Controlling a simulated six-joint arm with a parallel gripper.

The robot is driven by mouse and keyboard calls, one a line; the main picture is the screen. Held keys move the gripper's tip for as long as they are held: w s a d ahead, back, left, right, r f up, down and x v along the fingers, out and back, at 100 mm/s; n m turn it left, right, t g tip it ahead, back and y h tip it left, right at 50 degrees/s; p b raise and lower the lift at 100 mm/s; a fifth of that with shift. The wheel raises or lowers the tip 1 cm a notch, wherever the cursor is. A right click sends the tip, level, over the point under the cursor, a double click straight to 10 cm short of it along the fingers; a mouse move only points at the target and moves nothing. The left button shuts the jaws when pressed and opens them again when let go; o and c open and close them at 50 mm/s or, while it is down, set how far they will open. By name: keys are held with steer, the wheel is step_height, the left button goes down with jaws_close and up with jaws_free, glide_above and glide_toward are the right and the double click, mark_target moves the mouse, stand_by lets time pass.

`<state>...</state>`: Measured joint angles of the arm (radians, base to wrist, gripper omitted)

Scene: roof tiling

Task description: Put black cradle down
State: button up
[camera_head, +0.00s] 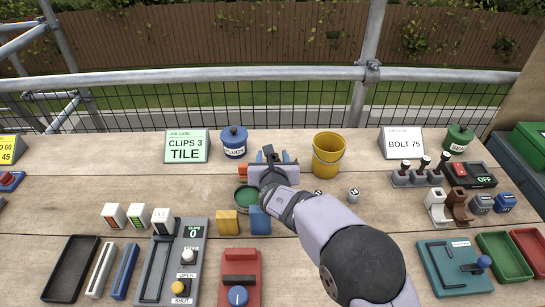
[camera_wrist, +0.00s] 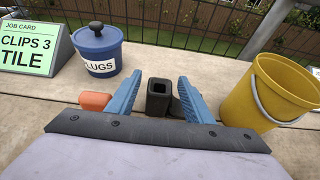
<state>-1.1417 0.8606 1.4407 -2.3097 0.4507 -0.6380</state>
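The black cradle (camera_wrist: 158,99) stands between the two blue fingers of my gripper (camera_wrist: 160,84) in the wrist view. In the head view my gripper (camera_head: 272,157) is at the back middle of the table, and a small dark part of the cradle (camera_head: 268,151) shows between the fingers. The cradle's underside is hidden, so I cannot tell for certain whether it touches the table.
An orange block (camera_wrist: 95,101) lies just left of my left finger. A green round tin (camera_head: 246,197), a yellow block (camera_head: 228,222) and a blue block (camera_head: 260,221) sit nearer the front.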

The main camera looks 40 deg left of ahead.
steer(key=shift+r, duration=0.1)
steer(key=shift+r+p, duration=0.15)
steer(key=shift+p, duration=0.15)
steer(key=shift+s+d+r+b, duration=0.1)
steer(key=shift+s+d+b, duration=0.25)
steer(key=shift+s, duration=0.05)
steer(key=b+v, duration=0.1)
steer(key=v, duration=0.2)
steer(key=shift+s+d+r, duration=0.1)
steer(key=shift+s, duration=0.05)
step_height(320, 180, up, 7)
steer(key=p, duration=0.1)
steer(key=shift+d, duration=0.2)
steer(key=shift+r, duration=0.15)
